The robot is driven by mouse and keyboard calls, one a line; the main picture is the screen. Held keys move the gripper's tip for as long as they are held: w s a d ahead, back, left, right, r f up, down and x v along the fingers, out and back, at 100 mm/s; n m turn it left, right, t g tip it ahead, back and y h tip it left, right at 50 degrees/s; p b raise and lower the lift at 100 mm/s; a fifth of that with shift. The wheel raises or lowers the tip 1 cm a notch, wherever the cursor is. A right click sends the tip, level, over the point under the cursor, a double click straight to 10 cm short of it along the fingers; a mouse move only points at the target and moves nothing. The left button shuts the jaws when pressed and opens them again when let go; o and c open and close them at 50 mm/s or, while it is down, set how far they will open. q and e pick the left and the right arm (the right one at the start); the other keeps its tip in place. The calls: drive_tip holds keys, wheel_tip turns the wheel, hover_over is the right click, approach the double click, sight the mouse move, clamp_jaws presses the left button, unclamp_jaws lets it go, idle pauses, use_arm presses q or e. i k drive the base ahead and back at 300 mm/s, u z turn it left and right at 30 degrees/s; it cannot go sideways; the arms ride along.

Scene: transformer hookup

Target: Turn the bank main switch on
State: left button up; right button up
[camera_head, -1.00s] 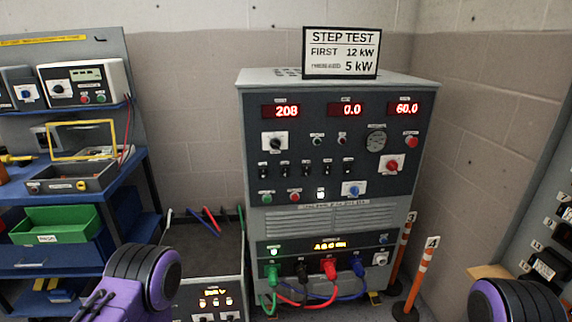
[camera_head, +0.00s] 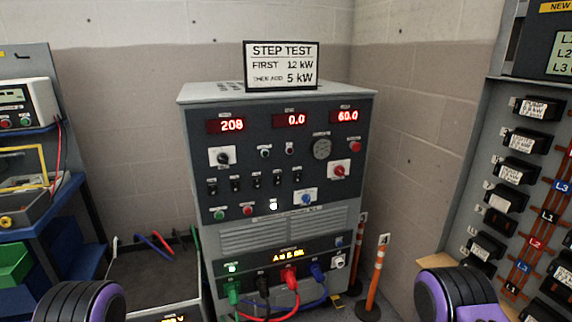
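The grey load bank cabinet (camera_head: 285,140) stands in the middle of the head view, with red displays reading 208, 0.0 and 60.0. Its front carries a black rotary knob (camera_head: 222,157) on a white plate at the left, a red rotary knob (camera_head: 340,170) on a white plate at the right, and a blue rotary knob (camera_head: 306,198) lower down. A row of small black toggles (camera_head: 256,181) lies between. The labels are too small to read, so I cannot tell which one is the bank main switch. Only purple-and-black parts of my arms show at the bottom corners; neither gripper is in view.
Green, black, red and blue plugs with cables (camera_head: 289,276) hang from the cabinet's lower front. Orange-and-white posts (camera_head: 375,272) stand to its right. A breaker panel (camera_head: 530,170) fills the right side, and a blue shelf unit (camera_head: 50,205) stands at the left.

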sight(340, 170)
drive_tip(key=k, duration=0.65)
drive_tip(key=z, duration=0.65)
drive_tip(key=i, duration=0.55)
drive_tip(key=z, duration=0.7)
drive_tip(key=i, duration=0.75)
drive_tip(key=u, duration=0.25)
